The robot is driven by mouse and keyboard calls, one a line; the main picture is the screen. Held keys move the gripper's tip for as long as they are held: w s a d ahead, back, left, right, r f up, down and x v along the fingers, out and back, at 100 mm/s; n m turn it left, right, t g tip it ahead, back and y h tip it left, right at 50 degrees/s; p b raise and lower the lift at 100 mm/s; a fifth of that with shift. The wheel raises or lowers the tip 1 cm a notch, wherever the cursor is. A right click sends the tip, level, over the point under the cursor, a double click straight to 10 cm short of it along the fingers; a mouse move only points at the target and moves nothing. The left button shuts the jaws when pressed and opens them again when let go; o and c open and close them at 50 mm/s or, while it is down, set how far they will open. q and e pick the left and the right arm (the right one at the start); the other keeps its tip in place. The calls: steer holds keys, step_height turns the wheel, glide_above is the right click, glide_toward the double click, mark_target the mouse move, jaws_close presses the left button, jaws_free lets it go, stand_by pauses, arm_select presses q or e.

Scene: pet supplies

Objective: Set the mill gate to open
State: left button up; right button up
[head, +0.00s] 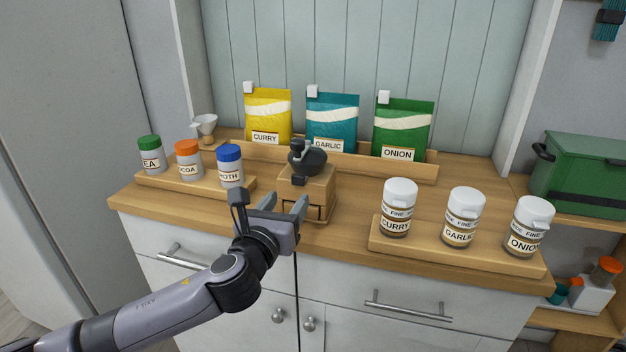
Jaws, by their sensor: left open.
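The mill (312,184) is a wooden box with a dark bowl-shaped top and a black knob or crank. It stands upright near the middle of the wooden counter. A small dark block (298,181) shows on its upper front; I cannot tell whether this is the gate or how it is set. My left gripper (285,203) is open and empty, just in front of the mill, and hides part of its lower left front. I cannot tell whether a finger touches the mill. My right gripper does not show.
Jars with green, orange (188,160) and blue lids stand on a left tray (215,189). White-lidded jars (398,209) stand on a right tray (440,258). Yellow, teal and green bags (402,130) stand in a rack behind. The counter (350,215) is clear just right of the mill.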

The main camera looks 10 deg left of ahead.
mark_target(297, 180)
arm_select(q)
steer(key=shift+m, duration=0.4)
steer(key=shift+w+r, duration=0.15)
steer(key=shift+w, duration=1.1)
steer(key=shift+w+r, duration=0.2)
steer(key=shift+w, duration=1.1)
steer(key=shift+w+r, duration=0.15)
steer(key=shift+w, duration=1.1)
steer(key=shift+c, duration=0.3)
